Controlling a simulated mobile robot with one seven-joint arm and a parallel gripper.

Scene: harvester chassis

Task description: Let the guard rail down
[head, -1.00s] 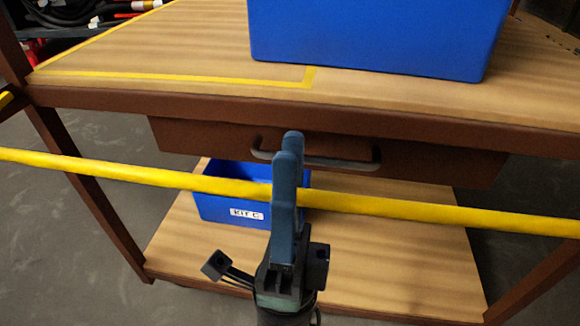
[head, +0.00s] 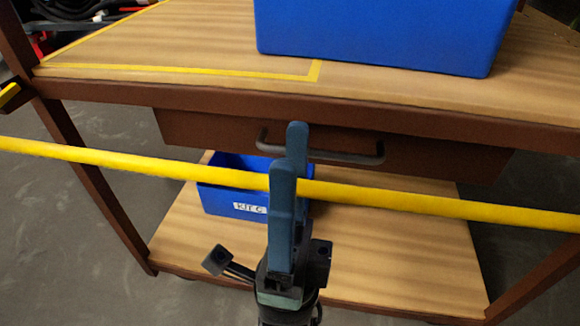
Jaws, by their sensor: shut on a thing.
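The guard rail (head: 410,202) is a long yellow bar crossing the whole head view, a little lower at its right end than at its left. It runs in front of the workbench, below the tabletop edge. My gripper (head: 290,165) comes up from the bottom centre with its blue fingers pointing up. It is shut on the rail, with the bar passing between the fingers. Both ends of the rail lie outside the view.
Behind the rail is a brown bench with a wooden top (head: 190,45) and a drawer with a grey handle (head: 340,157). A big blue bin (head: 380,35) stands on top. A smaller blue bin (head: 222,200) labelled KIT C sits on the lower shelf (head: 400,260).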

